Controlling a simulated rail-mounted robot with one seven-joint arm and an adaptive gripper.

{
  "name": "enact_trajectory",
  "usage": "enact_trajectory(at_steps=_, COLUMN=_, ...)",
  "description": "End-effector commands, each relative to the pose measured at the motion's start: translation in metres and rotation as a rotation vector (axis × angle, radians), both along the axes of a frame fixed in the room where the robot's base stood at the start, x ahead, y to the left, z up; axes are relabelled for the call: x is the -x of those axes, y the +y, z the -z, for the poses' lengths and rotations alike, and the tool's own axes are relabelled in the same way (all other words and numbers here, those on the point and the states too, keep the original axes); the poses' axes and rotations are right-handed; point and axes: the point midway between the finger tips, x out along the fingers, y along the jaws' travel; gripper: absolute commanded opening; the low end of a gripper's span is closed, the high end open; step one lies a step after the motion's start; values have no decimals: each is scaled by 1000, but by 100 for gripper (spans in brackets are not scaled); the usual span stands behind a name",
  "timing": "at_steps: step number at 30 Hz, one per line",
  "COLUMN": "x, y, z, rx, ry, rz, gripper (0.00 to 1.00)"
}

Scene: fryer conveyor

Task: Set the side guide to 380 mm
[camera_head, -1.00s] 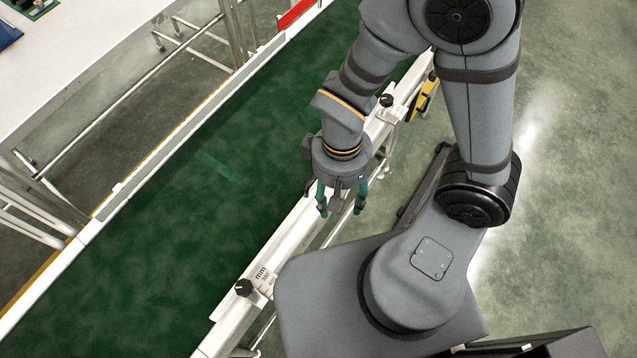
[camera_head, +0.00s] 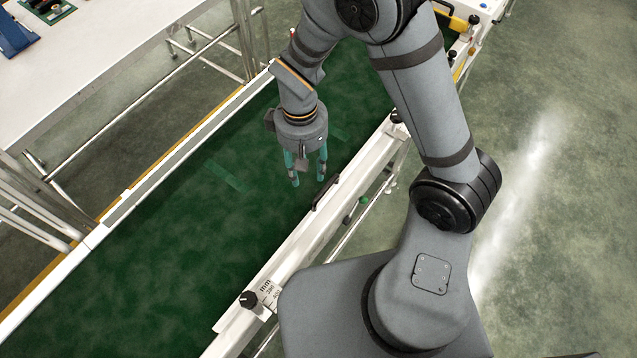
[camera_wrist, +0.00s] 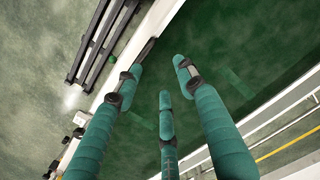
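The side guide (camera_head: 290,240) is a long white rail along the near side of the green belt. A black bar handle (camera_head: 326,192) sits at its middle; the handle shows dark in the wrist view (camera_wrist: 145,50). A black knob (camera_head: 249,298) sits at the lower end beside a printed mm scale (camera_head: 268,291); the exact setting is too small to read. Another black knob (camera_head: 396,116) is farther up. My gripper (camera_head: 308,181) has teal fingers, spread and empty, above the belt just left of the handle. The fingers also show apart in the wrist view (camera_wrist: 160,78).
The green conveyor belt (camera_head: 150,260) is clear around my gripper. A white table (camera_head: 90,70) stands at the upper left, with metal-legged frames below it. A yellow part (camera_head: 455,22) is at the belt's far end. Open floor lies to the right.

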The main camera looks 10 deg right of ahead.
Motion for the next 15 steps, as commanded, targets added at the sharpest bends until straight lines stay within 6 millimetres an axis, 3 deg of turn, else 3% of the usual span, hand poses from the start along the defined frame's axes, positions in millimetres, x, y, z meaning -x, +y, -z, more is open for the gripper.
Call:
enact_trajectory(at_steps=3, x=-21, y=-1, z=-1, rx=3, ry=12, rz=-273, gripper=39)
enact_trajectory(at_steps=7, x=-32, y=0, z=-6, rx=3, ry=41, rz=-657, gripper=39)
enact_trajectory(at_steps=15, x=-19, y=-13, z=-16, rx=-42, ry=168, rz=-1413, gripper=39)
